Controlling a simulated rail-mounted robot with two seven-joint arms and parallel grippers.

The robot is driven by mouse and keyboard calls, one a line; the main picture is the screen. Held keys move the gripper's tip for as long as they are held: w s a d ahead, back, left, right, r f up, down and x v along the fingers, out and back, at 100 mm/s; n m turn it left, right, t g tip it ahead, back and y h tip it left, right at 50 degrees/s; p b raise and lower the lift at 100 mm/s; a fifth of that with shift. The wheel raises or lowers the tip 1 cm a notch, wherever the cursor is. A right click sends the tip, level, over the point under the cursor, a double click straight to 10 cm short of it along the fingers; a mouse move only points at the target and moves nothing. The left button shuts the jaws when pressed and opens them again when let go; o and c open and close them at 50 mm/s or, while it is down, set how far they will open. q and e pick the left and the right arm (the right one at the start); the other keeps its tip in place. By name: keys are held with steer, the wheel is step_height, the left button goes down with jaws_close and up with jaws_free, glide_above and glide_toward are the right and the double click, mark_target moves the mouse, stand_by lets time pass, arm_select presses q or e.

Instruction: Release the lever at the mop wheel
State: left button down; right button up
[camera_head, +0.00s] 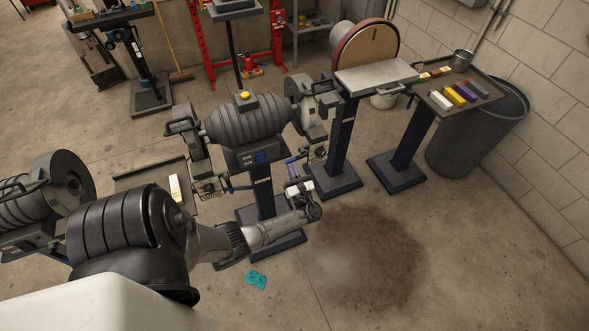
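A grey ribbed bench machine (247,120) stands on a dark pedestal in the middle, with guarded wheels at both ends. I cannot tell for sure which wheel is the mop wheel. A small bluish lever-like part (291,168) shows below its right end, just above my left gripper. My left arm reaches in from the lower left. My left gripper (302,185) is at the arm's far end, in front of the pedestal and below the right wheel. Its fingers are small and partly hidden, so I cannot tell whether it touches the lever. My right gripper is out of view.
A disc sander (367,45) stands behind right, beside a tray table (490,92) with coloured bars. A dark bin (470,150) stands by the wall. A teal cloth (256,280) and a dark stain (365,255) mark otherwise clear floor in front.

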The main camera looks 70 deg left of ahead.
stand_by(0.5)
arm_select(q)
steer(key=f+b+v, duration=0.1)
steer(key=b+v, duration=0.1)
steer(key=v, duration=0.4)
steer(key=w+a+f+b+v, duration=0.1)
steer(key=b+v, duration=0.1)
steer(key=v, duration=0.4)
steer(key=shift+d+f, duration=0.3)
steer(key=shift+f, duration=0.2)
